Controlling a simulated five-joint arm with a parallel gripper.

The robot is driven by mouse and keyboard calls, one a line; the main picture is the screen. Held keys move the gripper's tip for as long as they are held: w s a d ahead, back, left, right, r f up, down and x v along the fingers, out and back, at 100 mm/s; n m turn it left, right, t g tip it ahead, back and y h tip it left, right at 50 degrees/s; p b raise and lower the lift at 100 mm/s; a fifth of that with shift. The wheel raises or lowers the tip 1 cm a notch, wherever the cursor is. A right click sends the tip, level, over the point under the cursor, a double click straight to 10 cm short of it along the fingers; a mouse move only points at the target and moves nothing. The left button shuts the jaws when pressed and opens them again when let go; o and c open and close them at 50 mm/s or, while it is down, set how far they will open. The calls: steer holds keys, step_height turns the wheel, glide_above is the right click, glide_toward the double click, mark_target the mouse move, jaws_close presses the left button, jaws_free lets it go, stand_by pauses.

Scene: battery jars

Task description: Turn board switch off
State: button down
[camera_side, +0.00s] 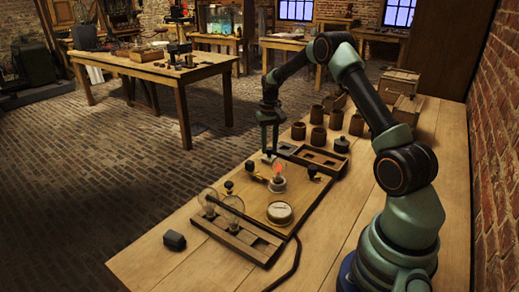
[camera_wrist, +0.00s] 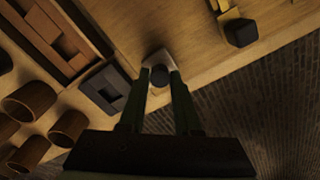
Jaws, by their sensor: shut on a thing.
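The wooden board (camera_side: 255,203) lies on the bench with a small lamp (camera_side: 278,172) glowing orange-red on it. A switch with a brass part and a black handle (camera_side: 249,165) sits near the board's far edge; this handle also seems to show in the wrist view (camera_wrist: 240,32). My gripper (camera_side: 269,152) points down just right of that handle in the side view, apart from it. In the wrist view my gripper (camera_wrist: 160,77) is shut on a dark round-ended thing (camera_wrist: 159,75) with a pale grey plate beside it. What it is, I cannot tell.
A round dial (camera_side: 280,212) and glass bulbs (camera_side: 233,206) stand on the near side. Several brown jars (camera_side: 317,114) and a compartmented wooden tray (camera_side: 328,154) are at right. A loose dark block (camera_side: 174,240) lies front left. The bench's far edge is close to my gripper.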

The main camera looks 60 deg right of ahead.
mark_target(269, 148)
steer(key=n, duration=0.5)
steer(key=shift+r, duration=0.1)
steer(key=shift+n, duration=0.3)
stand_by(0.4)
steer(key=c, duration=0.6)
jaws_free()
step_height(269, 148, up, 12)
steer(key=shift+r, duration=0.1)
